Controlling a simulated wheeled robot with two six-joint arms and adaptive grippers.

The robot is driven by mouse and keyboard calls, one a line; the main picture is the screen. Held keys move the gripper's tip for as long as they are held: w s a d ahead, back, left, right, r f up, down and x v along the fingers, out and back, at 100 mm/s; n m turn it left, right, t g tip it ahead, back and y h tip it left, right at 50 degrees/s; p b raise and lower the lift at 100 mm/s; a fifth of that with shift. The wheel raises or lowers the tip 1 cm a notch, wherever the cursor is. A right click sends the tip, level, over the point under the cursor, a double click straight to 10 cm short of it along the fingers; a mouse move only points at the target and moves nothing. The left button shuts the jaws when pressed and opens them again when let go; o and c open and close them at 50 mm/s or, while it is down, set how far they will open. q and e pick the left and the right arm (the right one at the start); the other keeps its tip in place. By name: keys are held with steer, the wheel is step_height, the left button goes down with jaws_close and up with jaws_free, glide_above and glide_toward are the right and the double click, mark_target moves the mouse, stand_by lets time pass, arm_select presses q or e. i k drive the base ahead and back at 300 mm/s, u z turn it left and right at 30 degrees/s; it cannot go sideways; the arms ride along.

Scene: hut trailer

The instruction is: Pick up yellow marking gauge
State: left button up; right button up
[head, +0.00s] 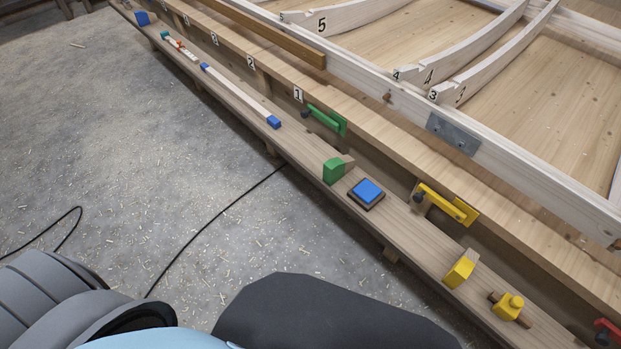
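The yellow marking gauge (509,306) lies on the low wooden ledge at the lower right in the head view. It has a yellow body with a small knob on top, and a brown wooden stem sticks out on both sides. Nothing covers it. Neither of my grippers shows in this view.
A yellow wedge block (460,269) sits just left of the gauge. Farther left on the ledge (300,150) are a blue-topped pad (367,192) and a green block (334,171). Yellow (447,204) and green (326,119) clamps are on the bench side. A black cable (215,221) crosses the floor.

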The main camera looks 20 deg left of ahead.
mark_target(507, 308)
steer(key=u, duration=0.25)
steer(key=i, duration=0.3)
steer(key=z, duration=1.55)
steer(key=k, duration=0.45)
steer(key=u, duration=0.45)
steer(key=i, duration=0.95)
steer(key=z, duration=0.75)
